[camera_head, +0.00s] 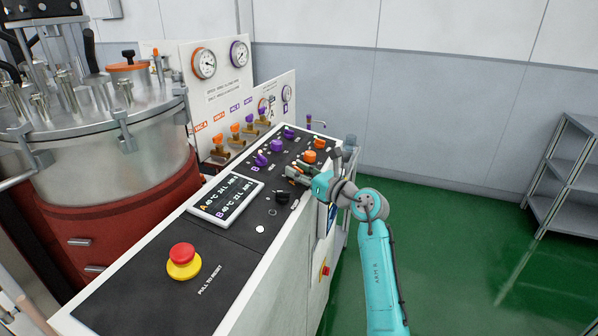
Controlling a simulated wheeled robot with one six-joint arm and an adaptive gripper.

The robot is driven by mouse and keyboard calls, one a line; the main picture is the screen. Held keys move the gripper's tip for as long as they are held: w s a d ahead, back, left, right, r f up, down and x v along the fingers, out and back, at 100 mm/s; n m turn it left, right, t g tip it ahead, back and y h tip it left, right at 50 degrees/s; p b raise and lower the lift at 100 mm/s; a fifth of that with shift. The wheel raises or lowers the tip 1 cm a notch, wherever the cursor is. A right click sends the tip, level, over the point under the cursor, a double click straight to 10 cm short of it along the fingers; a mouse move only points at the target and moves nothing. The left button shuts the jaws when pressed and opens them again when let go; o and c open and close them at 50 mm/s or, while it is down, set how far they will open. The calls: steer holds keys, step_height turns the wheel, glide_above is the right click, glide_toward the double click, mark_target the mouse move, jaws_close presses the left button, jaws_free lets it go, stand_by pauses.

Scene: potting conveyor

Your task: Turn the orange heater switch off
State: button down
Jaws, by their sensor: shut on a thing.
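My gripper (298,173) is down at the right part of the black control panel (232,239), at the end of my teal arm. Its jaws are shut at the near end of the row of orange controls, on what appears to be the orange heater switch. The gripper hides most of that switch, so I cannot tell its position. Two orange knobs, a nearer one (309,156) and a farther one (320,143), stand just beyond the gripper.
Purple controls (277,146) stand left of the orange ones. A black knob (283,197) is just in front of the gripper. A display (226,197) and a red emergency button (183,256) lie nearer. A steel tank (100,147) stands left. Green floor at right is clear up to a shelf (568,170).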

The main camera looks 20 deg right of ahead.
steer(key=n+g+y, duration=0.6)
steer(key=n, duration=0.1)
steer(key=shift+w+d+r+g+y, duration=0.1)
steer(key=shift+w+g+y, duration=0.05)
steer(key=shift+g+y, duration=0.2)
steer(key=shift+n+g+y, duration=0.85)
steer(key=shift+n+g, duration=1.35)
steer(key=shift+g, duration=0.65)
steer(key=shift+n+g, duration=0.4)
steer(key=shift+g, duration=0.3)
steer(key=c, duration=0.7)
jaws_free()
steer(key=shift+c, duration=0.2)
steer(key=shift+s+d, duration=0.25)
steer(key=shift+d, duration=1.6)
steer(key=shift+s+d, duration=0.2)
steer(key=shift+d, duration=1.65)
